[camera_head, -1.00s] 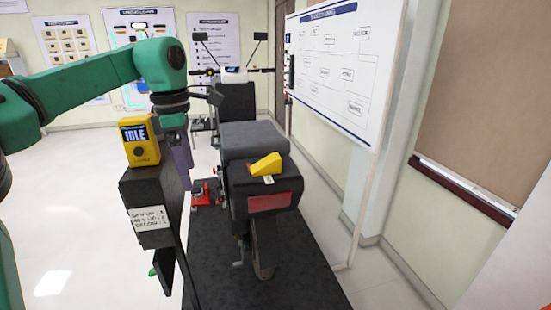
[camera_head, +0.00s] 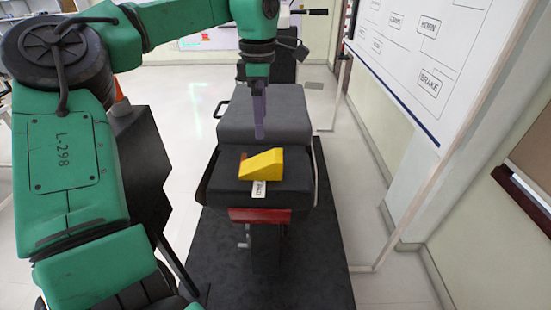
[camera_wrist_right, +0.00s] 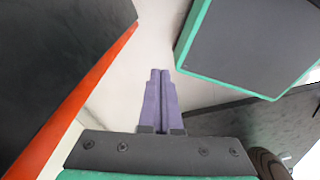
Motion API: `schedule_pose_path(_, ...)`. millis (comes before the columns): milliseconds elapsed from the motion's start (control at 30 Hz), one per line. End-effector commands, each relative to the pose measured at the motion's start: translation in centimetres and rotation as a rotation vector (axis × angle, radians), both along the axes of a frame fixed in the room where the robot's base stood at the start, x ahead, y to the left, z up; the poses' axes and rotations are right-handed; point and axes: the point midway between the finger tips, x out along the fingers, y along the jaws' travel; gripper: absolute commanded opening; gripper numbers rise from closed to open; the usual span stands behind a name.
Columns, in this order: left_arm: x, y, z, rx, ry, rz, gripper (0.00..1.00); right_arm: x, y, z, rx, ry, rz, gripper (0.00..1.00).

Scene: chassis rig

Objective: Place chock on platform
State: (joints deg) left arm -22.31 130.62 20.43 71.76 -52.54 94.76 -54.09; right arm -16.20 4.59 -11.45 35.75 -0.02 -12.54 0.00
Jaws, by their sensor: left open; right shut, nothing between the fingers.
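The yellow wedge-shaped chock (camera_head: 262,164) lies on the black rear end of the rig's dark padded bench. A small white tag (camera_head: 259,188) hangs at its front. My left gripper (camera_head: 260,136) points down over the grey pad, just behind and above the chock. Its purple fingers are seen edge-on, open, and apart from the chock. A flat dark platform (camera_head: 225,270) lies on the floor under the rig. My right gripper (camera_wrist_right: 161,72) shows in the right wrist view, shut and empty, away from the chock.
A grey bench pad (camera_head: 265,110) extends behind the chock. A whiteboard (camera_head: 418,55) stands at the right. A dark post-mounted box (camera_head: 143,165) is partly hidden by my left arm. The right wrist view shows a green-edged dark panel (camera_wrist_right: 255,40) close to the right gripper.

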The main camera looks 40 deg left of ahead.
Motion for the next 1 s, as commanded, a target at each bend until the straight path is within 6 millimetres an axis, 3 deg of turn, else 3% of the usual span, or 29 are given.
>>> schedule_pose_path(100,-0.1,0.0,-3.0,-0.005,0.005,-0.001,1.00,-2.5,-0.1,0.4,-0.002,0.039,-0.001,0.00)
schedule_pose_path(200,-0.1,0.0,-5.0,-0.003,0.003,0.000,1.00,-3.6,-0.2,0.7,-0.004,0.057,-0.001,0.00)
schedule_pose_path(333,-0.2,-0.1,-6.5,-0.003,0.004,0.000,1.00,-3.1,-0.2,1.3,-0.004,0.049,0.000,0.00)
schedule_pose_path(533,-0.4,-0.3,-10.2,-0.002,0.005,0.001,1.00,-0.1,0.0,3.2,0.001,-0.001,0.000,0.00)
schedule_pose_path(800,-0.4,-0.3,-11.3,-0.001,0.000,0.001,1.00,-1.4,0.0,3.0,0.000,0.020,0.000,0.00)
schedule_pose_path(1000,-0.4,-0.3,-11.3,-0.001,-0.001,0.001,0.23,-1.8,-0.1,3.0,-0.002,0.026,0.000,0.00)
